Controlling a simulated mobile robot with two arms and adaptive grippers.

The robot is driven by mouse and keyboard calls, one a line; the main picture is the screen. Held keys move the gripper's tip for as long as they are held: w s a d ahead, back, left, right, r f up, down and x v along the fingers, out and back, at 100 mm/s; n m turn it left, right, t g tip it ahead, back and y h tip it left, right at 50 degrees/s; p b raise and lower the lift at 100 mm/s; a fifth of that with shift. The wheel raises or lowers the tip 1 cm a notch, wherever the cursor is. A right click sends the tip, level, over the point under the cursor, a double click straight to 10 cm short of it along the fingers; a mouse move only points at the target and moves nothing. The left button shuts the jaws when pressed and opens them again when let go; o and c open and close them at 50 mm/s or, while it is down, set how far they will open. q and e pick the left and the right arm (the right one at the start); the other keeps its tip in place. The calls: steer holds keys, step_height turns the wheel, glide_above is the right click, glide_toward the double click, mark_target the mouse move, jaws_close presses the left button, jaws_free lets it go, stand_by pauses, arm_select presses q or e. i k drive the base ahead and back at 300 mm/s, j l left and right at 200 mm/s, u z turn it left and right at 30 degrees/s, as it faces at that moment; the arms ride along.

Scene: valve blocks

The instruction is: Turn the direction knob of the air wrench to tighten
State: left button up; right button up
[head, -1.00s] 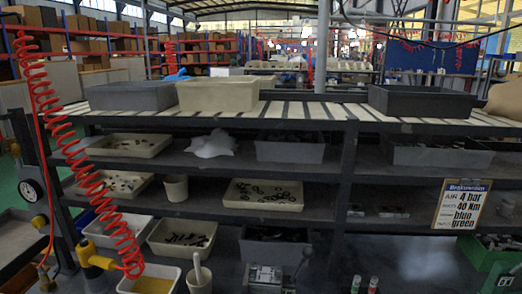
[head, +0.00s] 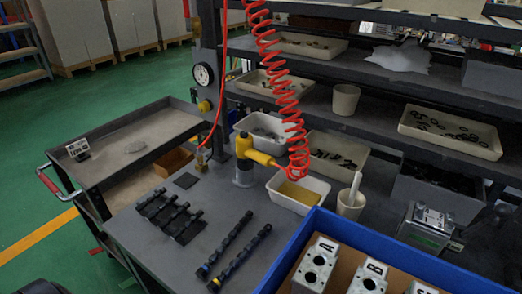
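The air wrench (head: 254,153) has a yellow body and stands on the workbench (head: 135,225), left of a pale tray with yellow contents. A red coiled hose (head: 285,95) runs from above down to its right end. Its lower part is a grey, cylinder-like piece standing on the bench. The direction knob is too small to make out, so I cannot tell its setting. Neither of my grippers is in view.
A blue crate (head: 303,221) with valve blocks marked A and B stands at the front right. Several black parts (head: 172,215) and two dark rods (head: 232,249) lie on the bench. A gauge (head: 204,75) is on the post. A grey cart (head: 110,150) stands left.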

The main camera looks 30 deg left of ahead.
mark_target(244, 135)
steer(key=k+j+z, duration=0.2)
steer(key=j, duration=0.3)
steer(key=k+j+z, duration=0.2)
steer(key=j, duration=0.25)
steer(key=k+j+z, duration=0.2)
steer(key=j, duration=0.2)
steer(key=k+j, duration=0.05)
